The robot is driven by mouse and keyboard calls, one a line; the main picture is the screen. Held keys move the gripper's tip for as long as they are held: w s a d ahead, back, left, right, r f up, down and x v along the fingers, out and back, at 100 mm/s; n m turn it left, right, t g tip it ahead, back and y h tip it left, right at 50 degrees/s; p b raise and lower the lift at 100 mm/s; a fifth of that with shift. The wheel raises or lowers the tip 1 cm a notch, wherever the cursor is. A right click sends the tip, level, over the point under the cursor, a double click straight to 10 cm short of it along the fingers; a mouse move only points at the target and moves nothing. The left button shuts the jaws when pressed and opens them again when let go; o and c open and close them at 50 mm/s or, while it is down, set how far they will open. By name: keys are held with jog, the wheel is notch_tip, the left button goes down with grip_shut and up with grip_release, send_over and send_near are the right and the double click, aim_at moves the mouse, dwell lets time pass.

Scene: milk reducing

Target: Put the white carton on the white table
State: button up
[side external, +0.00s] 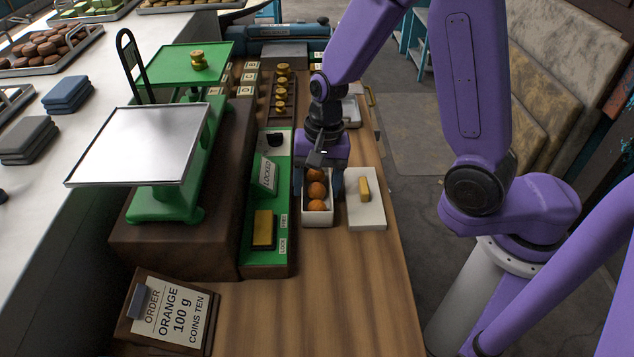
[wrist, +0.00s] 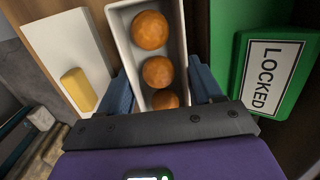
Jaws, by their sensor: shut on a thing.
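The white carton (side external: 307,219) is an open, narrow box holding several orange balls (side external: 317,190). It stands upright at the wooden counter; I cannot tell whether its base touches the wood. My gripper (side external: 319,183) comes down over its far end, fingers on either side of its long walls, shut on it. The carton also shows in the wrist view (wrist: 117,33) between the two blue fingers (wrist: 160,84); its near end is hidden by my gripper. A long white table (side external: 40,235) runs along the left in the side view.
A white board (side external: 366,213) with a yellow block (side external: 364,189) lies just right of the carton. Left are a green panel marked LOCKED (side external: 265,175) and a green scale with a metal pan (side external: 140,145). An order sign (side external: 165,315) stands in front.

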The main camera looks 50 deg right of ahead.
jog(key=shift+f, duration=0.3)
jog(key=o, duration=0.7)
notch_tip(320, 180, up, 12)
jog(key=d, duration=0.2)
jog(key=s+d+n, duration=0.3)
jog(key=s+n, duration=0.6)
jog(key=n, duration=0.1)
jog(key=s+d+f+n+h, duration=0.1)
jog(key=s+d+n, duration=0.3)
jog(key=s+n, duration=0.5)
jog(key=shift+s+d+n, duration=0.3)
jog(key=shift+n, duration=1)
